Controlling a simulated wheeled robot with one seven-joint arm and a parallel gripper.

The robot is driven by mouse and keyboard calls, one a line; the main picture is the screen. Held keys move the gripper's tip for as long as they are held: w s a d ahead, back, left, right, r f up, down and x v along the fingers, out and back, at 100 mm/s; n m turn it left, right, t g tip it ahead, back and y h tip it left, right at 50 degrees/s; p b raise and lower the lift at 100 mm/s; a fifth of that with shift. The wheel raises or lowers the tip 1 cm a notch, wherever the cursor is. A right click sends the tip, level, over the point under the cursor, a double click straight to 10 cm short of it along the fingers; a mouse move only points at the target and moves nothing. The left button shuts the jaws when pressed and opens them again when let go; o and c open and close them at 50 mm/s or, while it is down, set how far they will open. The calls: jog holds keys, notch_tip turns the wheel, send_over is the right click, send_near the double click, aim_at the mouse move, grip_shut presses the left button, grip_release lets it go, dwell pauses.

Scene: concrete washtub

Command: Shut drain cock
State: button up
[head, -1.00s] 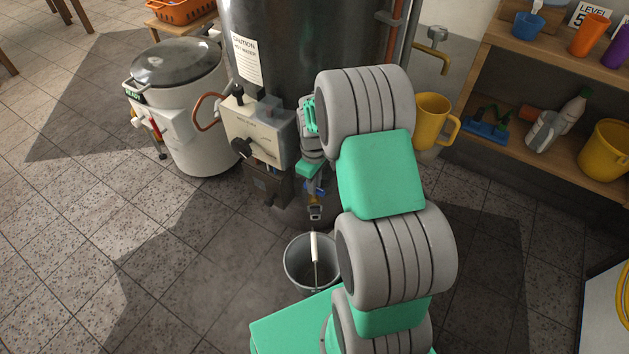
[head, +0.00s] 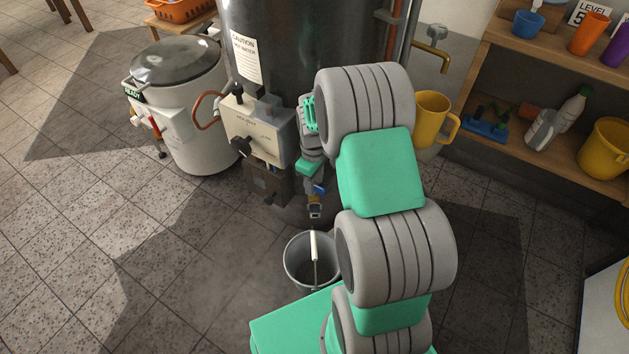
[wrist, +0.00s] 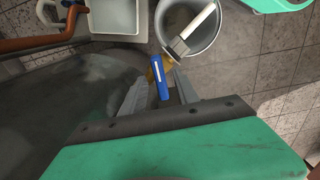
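The drain cock is low on the front of the dark metal tank. Its blue lever (head: 319,188) shows just below my gripper (head: 311,180) in the head view, with the brass outlet (head: 315,209) under it. In the wrist view the blue lever (wrist: 159,77) has a white stripe and lies between the two grey fingers of my gripper (wrist: 161,84). The fingers stand apart, with a gap to the lever on each side. Brass (wrist: 151,73) shows beside the lever. The rest of the cock's body is mostly hidden.
A grey bucket (head: 296,261) with a white-gripped handle stands on the floor below the outlet. A control box (head: 252,132) is left of my gripper. A yellow jug (head: 431,108) and a shelf (head: 500,140) are on the right.

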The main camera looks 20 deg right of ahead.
notch_tip(320, 180, up, 8)
jog(key=shift+f+p, duration=0.1)
jog(key=shift+p, duration=1.1)
jog(key=s+a+r+m+t+p, duration=0.1)
jog(key=s+r+p, duration=0.4)
jog(key=r, duration=0.9)
jog(key=s+a+r+m+t+p, duration=0.1)
jog(key=s+a+r+m+p, duration=0.2)
jog(key=r+p, duration=0.9)
jog(key=s+a+r+m+t+p, duration=0.1)
jog(key=s+a+r+p, duration=0.5)
jog(key=r, duration=1)
jog(key=s+m+p, duration=0.1)
jog(key=p, duration=0.2)
jog(key=shift+s+a+r+m, duration=0.15)
jog(key=shift+s+a+m, duration=0.1)
jog(key=shift+a+m, duration=0.05)
